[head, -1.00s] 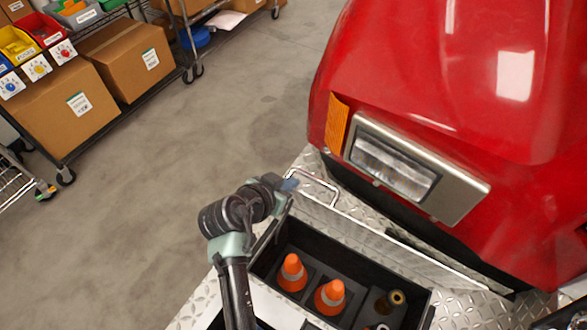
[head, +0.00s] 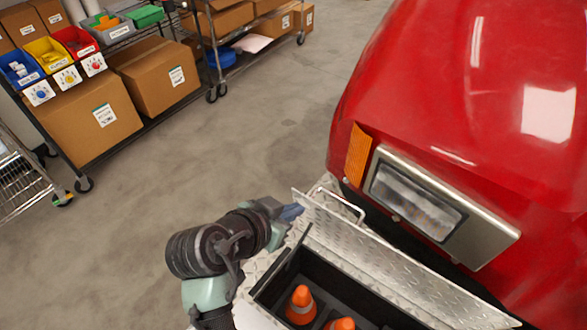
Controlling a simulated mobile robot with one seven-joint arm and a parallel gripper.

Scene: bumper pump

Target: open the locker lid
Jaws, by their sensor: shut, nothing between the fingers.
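The locker lid (head: 390,268) is a diamond-plate metal panel standing raised along the truck side of the locker. A metal bar handle (head: 345,205) shows just beyond its upper left corner. The open locker (head: 268,292) is a dark box with orange cones (head: 301,305) inside; its near part is cut off by the frame's lower edge. My gripper (head: 291,211) is at the lid's left end, close to its upper corner. Its blue-grey fingers are shut and hold nothing. I cannot tell whether they touch the lid.
The red truck front with its headlight (head: 415,195) stands close behind the lid. A shelf with cardboard boxes (head: 92,118) and coloured bins (head: 48,54) is at the upper left. The concrete floor (head: 240,150) between them is clear.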

